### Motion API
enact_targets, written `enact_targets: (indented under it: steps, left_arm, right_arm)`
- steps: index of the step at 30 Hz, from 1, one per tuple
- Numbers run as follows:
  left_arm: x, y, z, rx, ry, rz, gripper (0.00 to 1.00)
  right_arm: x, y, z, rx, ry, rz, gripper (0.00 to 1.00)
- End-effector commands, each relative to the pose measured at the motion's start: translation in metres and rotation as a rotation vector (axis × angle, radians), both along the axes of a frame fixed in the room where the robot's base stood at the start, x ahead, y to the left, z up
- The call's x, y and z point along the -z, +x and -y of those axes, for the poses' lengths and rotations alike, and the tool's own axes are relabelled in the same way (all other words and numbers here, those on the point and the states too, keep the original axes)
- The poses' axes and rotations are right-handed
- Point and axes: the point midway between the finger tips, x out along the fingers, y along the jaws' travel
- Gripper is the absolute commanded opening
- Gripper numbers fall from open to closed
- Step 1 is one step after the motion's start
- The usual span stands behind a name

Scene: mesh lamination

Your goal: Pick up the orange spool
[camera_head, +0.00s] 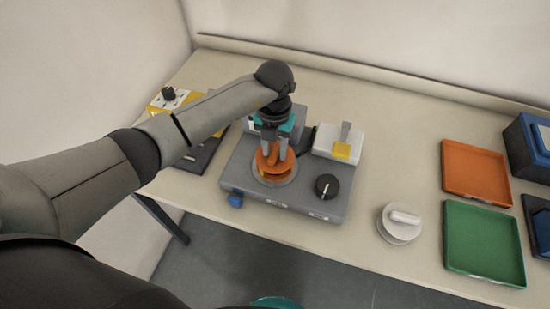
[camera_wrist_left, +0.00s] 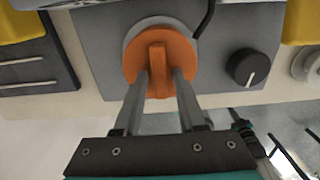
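The orange spool (camera_head: 268,165) sits on a pale round disc on top of the grey machine (camera_head: 232,172). In the left wrist view the spool (camera_wrist_left: 186,52) shows a raised bar-shaped handle across its middle. My left gripper (camera_head: 274,155) points down at the spool from above. Its two fingers (camera_wrist_left: 160,78) straddle the handle, one on each side, with a narrow gap visible on the right side. Whether the left finger touches the handle is unclear. The gripper looks open.
The machine has a black knob (camera_head: 327,186) and a blue knob (camera_head: 235,200). A white block with a yellow patch (camera_head: 340,151) stands behind. A white spool (camera_head: 399,224), orange tray (camera_head: 476,146) and green tray (camera_head: 483,281) lie right. A yellow-and-grey device is left, partly behind my arm.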

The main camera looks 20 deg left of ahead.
Motion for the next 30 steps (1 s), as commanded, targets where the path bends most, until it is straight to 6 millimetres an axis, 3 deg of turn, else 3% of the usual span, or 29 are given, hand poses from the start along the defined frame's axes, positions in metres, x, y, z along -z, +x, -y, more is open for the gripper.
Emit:
enact_targets:
  steps: [1,10,30]
  left_arm:
    - [-0.0003,0.0001,-0.0001,0.000,0.000,0.000,0.33]
    - [-0.0004,0.0002,-0.0002,0.000,0.000,0.000,0.00]
    - [-0.0006,0.0003,-0.0001,0.000,0.000,0.001,0.00]
  right_arm:
    - [0.0000,-0.0002,0.0002,0.000,0.000,0.000,0.00]
    - [0.0000,-0.0003,0.0005,0.000,-0.001,-0.001,0.00]
    - [-0.0001,-0.0005,0.0007,0.001,-0.001,-0.001,0.00]
